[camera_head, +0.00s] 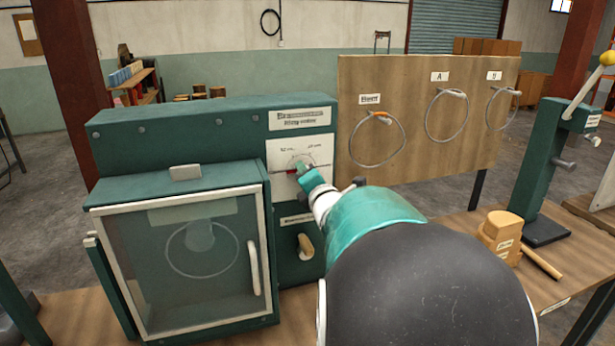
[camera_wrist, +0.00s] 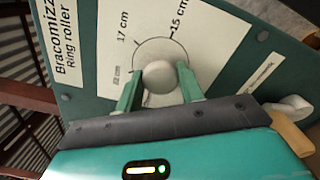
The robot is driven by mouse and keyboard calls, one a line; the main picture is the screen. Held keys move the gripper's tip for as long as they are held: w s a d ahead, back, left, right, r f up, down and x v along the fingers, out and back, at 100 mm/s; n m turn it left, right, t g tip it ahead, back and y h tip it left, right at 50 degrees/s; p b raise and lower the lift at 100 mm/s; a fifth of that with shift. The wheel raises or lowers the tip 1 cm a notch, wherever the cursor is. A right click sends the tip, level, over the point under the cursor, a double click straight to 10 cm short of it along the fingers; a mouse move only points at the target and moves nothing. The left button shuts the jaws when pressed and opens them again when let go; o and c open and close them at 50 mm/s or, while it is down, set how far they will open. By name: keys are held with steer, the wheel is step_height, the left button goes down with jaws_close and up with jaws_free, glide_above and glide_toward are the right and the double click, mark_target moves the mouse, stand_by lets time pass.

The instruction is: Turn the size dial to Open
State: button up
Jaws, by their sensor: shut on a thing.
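The size dial (camera_wrist: 158,75) is a round, pale knob on a white plate on the green ring roller (camera_head: 205,120). In the wrist view its printed marks include 17 cm and 15 cm, with a fainter cm mark at lower left. I cannot read an Open mark, and the dial's pointer is hidden. My gripper (camera_wrist: 160,88) has its two green fingers on either side of the knob and is shut on it. In the head view my gripper (camera_head: 308,178) reaches the dial plate (camera_head: 310,150), and its fingers cover much of the knob.
A glazed door (camera_head: 190,260) with a pale handle fronts the ring roller, with a ring behind it. A wooden-handled lever (camera_head: 305,246) sits below the dial. A wooden board (camera_head: 415,160) with several hanging rings stands right. A mallet (camera_head: 505,235) and a green lever stand (camera_head: 550,160) are further right.

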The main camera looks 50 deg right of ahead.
steer(key=o, duration=1)
steer(key=v, duration=1.3)
steer(key=shift+s+a, duration=0.2)
steer(key=shift+s, duration=0.15)
